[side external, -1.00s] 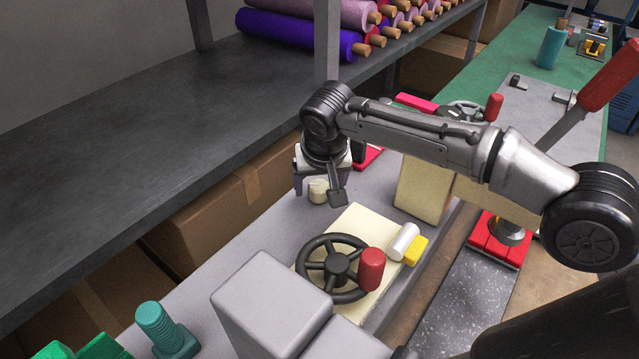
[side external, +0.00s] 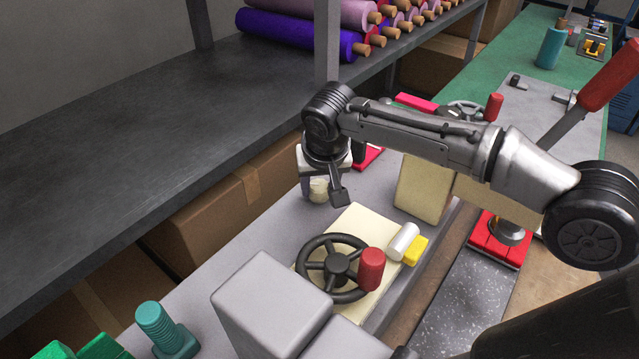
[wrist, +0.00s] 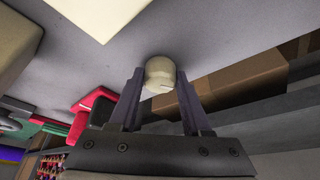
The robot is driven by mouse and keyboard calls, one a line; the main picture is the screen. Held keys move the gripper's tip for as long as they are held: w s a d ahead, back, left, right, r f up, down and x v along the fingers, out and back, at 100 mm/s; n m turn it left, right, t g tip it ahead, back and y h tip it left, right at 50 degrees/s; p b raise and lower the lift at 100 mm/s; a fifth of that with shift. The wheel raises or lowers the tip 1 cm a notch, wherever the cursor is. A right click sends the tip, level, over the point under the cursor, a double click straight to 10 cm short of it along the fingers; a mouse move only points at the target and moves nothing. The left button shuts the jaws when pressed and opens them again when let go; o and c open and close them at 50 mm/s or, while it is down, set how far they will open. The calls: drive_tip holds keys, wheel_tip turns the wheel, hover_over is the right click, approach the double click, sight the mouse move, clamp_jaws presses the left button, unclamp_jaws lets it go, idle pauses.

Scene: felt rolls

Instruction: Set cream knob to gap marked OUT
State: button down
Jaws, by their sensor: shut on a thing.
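The cream knob (side external: 318,189) is a small round knob on the grey bench top, beyond the black handwheel in the side view. In the wrist view the cream knob (wrist: 160,72) sits between the two dark fingers. My gripper (side external: 317,186) points down over it, and the wrist view shows the gripper (wrist: 158,80) with its fingers closed on the knob's sides. A notch or line shows on the knob's face, too small to read. I see no OUT marking or gap in either view.
A black handwheel (side external: 335,267) with a red handle stands on a cream plate (side external: 366,222) nearer the camera. A cream block (side external: 424,188) is to the right. A dark shelf (side external: 150,110) runs along the left. Grey bench surface (side external: 262,228) left of the plate is clear.

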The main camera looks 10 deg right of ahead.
drive_tip(key=shift+w+d+r+n+y, duration=0.1)
drive_tip(key=shift+n+y, duration=0.45)
drive_tip(key=shift+n, duration=0.85)
drive_tip(key=shift+d+n+y, duration=0.1)
drive_tip(key=shift+n+y, duration=0.45)
drive_tip(key=shift+n, duration=0.85)
drive_tip(key=shift+c, duration=1.8)
unclamp_jaws()
drive_tip(key=v, duration=1.3)
drive_tip(key=shift+r, duration=0.45)
drive_tip(key=shift+w+d+r, duration=0.1)
